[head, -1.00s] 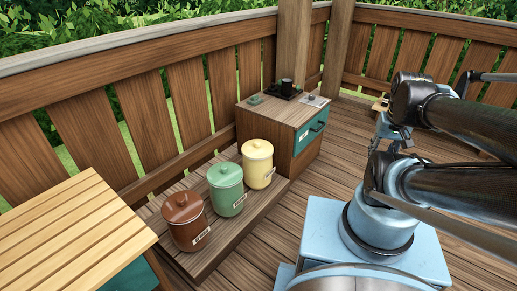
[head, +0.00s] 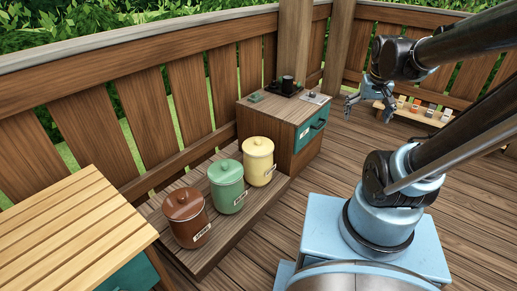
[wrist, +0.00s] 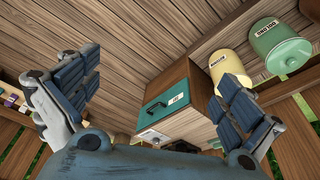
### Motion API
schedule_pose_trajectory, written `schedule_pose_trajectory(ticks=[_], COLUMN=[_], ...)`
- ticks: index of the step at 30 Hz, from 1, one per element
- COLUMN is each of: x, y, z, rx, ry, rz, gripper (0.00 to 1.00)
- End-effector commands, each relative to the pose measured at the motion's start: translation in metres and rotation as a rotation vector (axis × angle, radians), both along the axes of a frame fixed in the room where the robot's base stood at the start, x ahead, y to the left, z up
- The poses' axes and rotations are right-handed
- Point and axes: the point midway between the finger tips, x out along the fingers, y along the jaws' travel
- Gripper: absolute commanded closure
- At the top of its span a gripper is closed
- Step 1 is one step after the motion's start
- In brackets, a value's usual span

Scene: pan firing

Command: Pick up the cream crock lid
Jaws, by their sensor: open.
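The cream crock (head: 258,163) stands at the far end of a low wooden platform, with its cream lid (head: 259,147) and round knob on top. In the wrist view the cream crock (wrist: 228,66) appears upside down, right of the cabinet, with its lid end partly hidden behind a finger. My gripper (head: 356,104) is open and empty, in the air to the right of the cabinet and well apart from the lid. Its two blue-padded fingers (wrist: 158,100) are spread wide in the wrist view.
A green crock (head: 226,187) and a brown crock (head: 187,219) stand beside the cream one. A wooden cabinet (head: 281,137) with a teal drawer carries small dark items. A slatted table (head: 70,235) is at left. A small shelf (head: 425,114) with several blocks is at right.

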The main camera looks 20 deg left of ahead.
Motion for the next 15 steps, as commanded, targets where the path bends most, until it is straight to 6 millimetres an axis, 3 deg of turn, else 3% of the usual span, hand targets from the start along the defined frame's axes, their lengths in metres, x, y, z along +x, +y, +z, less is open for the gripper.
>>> schedule_pose_trajectory(ticks=[8,15], x=[0.068,0.121], y=[0.048,0.099], z=[0.004,-0.007], rx=[-0.001,0.003], ry=[-0.023,-0.044], rz=[0.049,0.085], gripper=[0.0,0.0])
